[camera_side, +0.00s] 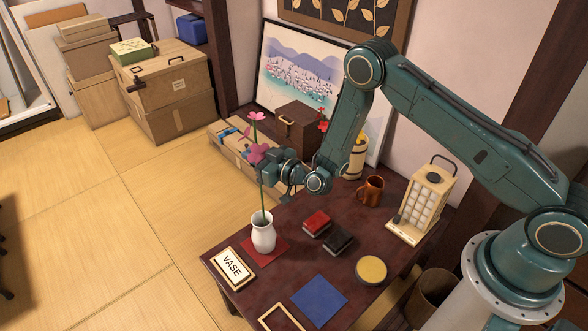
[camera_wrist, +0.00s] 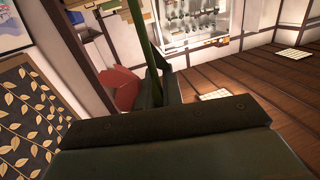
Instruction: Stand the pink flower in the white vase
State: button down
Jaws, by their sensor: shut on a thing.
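The pink flower (camera_side: 256,118) has a long green stem and stands nearly upright, with a second bloom lower down beside my gripper. My gripper (camera_side: 268,172) is shut on the stem, above the white vase (camera_side: 263,236). The stem's lower part reaches the vase mouth and appears to pass into it; its end is hidden. The vase stands upright on a red mat (camera_side: 278,247) near the table's left side. In the wrist view, the green stem (camera_wrist: 148,42) runs up from the fingers, and a reddish shape shows at their left.
A "VASE" plate (camera_side: 233,268) lies left of the vase. Red (camera_side: 316,222) and black (camera_side: 338,240) boxes lie to its right. Farther right are a brown mug (camera_side: 371,190), a lantern (camera_side: 424,203) and a yellow disc (camera_side: 371,269). A blue square (camera_side: 319,299) lies at the front.

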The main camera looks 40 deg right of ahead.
jog(key=shift+f, duration=2.85)
jog(key=c, duration=1.5)
grip_release()
jog(key=shift+r, duration=0.1)
jog(key=shift+r, duration=9.85)
